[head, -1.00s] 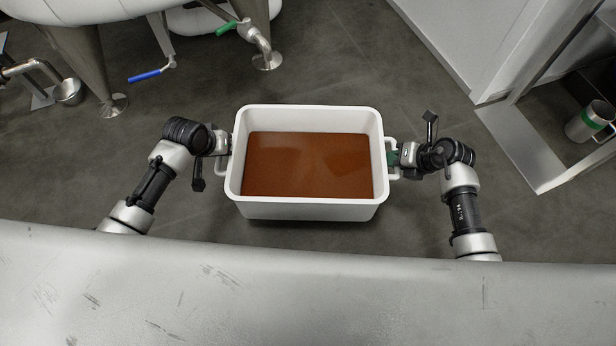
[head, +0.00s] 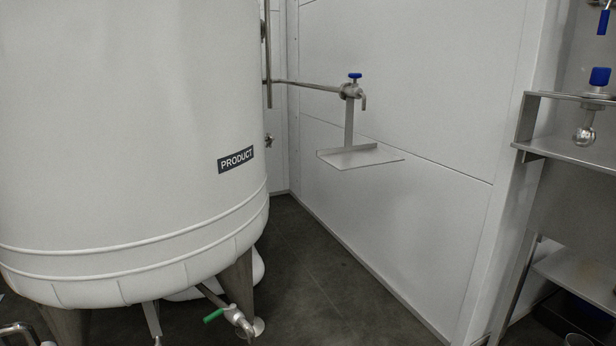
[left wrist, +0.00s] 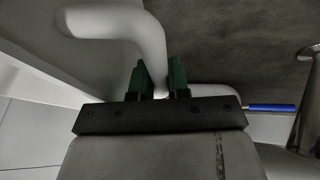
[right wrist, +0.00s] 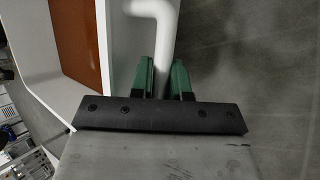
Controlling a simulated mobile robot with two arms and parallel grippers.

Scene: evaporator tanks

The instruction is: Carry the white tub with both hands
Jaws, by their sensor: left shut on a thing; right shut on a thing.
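The white tub is out of the head view now. In the right wrist view its white wall and rim (right wrist: 130,45) show at the upper left, with reddish-brown content (right wrist: 84,40) inside. My right gripper (right wrist: 167,78) is shut on the tub's white bar handle (right wrist: 166,35) there. In the left wrist view my left gripper (left wrist: 160,80) is shut on the other white handle (left wrist: 150,45), beside the tub's pale wall (left wrist: 60,50). The rest of the tub is hidden from both wrist cameras.
A large white tank (head: 120,120) labelled PRODUCT fills the left of the head view, with a green-handled valve (head: 228,318) below. A wall shelf (head: 360,157) sits under a blue-handled tap (head: 352,88). A steel rack (head: 560,150) stands right. Dark floor (head: 310,270) lies clear between tank and wall.

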